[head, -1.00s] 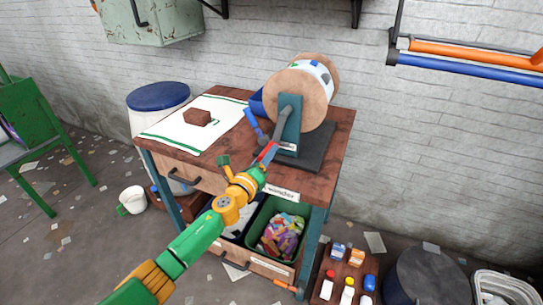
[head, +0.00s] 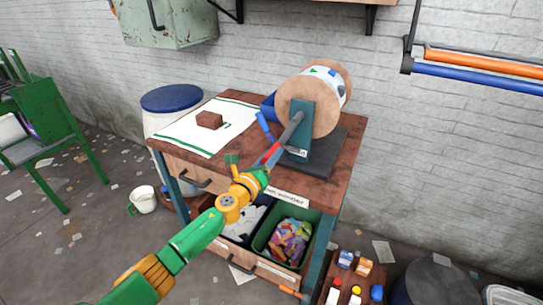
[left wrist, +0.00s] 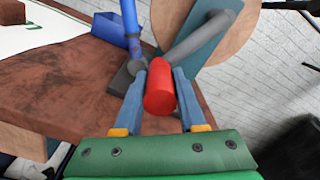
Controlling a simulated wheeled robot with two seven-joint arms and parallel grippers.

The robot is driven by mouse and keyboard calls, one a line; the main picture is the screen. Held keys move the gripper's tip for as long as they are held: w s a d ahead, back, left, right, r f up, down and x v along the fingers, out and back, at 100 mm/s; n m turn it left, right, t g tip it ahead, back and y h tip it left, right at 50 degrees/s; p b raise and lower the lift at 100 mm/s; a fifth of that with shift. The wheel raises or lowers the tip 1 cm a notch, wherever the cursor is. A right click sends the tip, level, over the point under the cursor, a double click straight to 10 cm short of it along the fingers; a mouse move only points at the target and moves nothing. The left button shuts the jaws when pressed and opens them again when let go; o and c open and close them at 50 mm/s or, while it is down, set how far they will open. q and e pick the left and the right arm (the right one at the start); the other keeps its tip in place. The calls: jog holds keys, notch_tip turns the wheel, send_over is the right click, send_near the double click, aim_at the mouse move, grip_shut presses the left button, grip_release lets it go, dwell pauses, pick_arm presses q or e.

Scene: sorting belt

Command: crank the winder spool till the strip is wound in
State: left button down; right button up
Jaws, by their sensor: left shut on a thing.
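The winder spool (head: 322,108) has wooden flanges and stands on a teal bracket (head: 300,128) with a dark base at the table's right side. A white strip with green and blue marks (head: 318,70) shows between the flanges. A grey crank arm (head: 289,131) slopes down from the hub towards me and ends in a red handle (left wrist: 160,88). My left gripper (left wrist: 160,78) is shut around the red handle, one blue finger on each side. A white, green-edged sheet (head: 180,137) lies flat on the table. Whether it joins the spool's strip is hidden. My right gripper is not in view.
A brown block (head: 209,120) sits on the sheet. A blue bin (head: 268,104) and a blue upright piece (head: 264,125) stand beside the spool. Below are an open drawer with a green bin (head: 262,236) of colourful pieces, and small bottles at lower right.

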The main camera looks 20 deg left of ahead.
pick_arm(q)
jog(key=shift+r, duration=0.15)
jog(key=c, duration=0.5)
grip_release()
jog(key=shift+w, duration=0.1)
jog(key=s+p, duration=0.1)
jog(key=s, duration=0.6)
jog(key=shift+a, duration=0.15)
